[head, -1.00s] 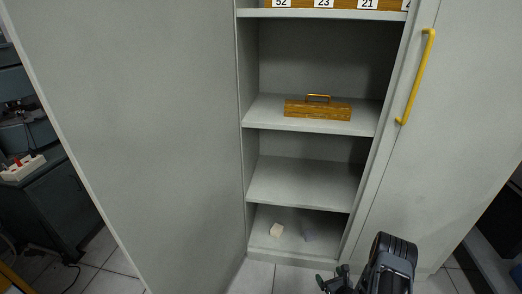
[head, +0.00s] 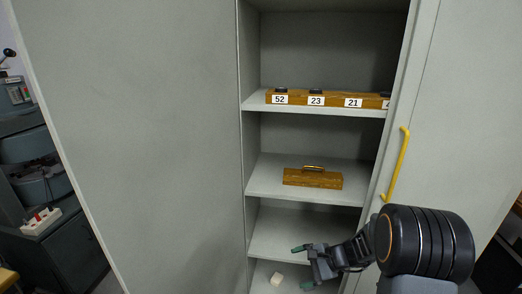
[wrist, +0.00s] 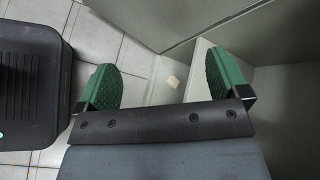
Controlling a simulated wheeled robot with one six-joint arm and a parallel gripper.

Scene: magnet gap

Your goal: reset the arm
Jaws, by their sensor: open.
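My gripper (head: 303,267) is in the lower right of the head view, in front of the open cabinet's lower shelves. Its two green-tipped fingers are apart with nothing between them. In the wrist view, my gripper (wrist: 160,85) shows both green pads spread wide, with a gap between them. My arm comes in from the lower right of the head view.
The open cabinet holds a wooden block with a handle (head: 312,178) on a middle shelf and a numbered wooden rack (head: 330,99) above. A small pale block (head: 277,279) lies on the bottom shelf. The cabinet door (head: 140,140) stands open at left; a yellow handle (head: 397,165) is at right.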

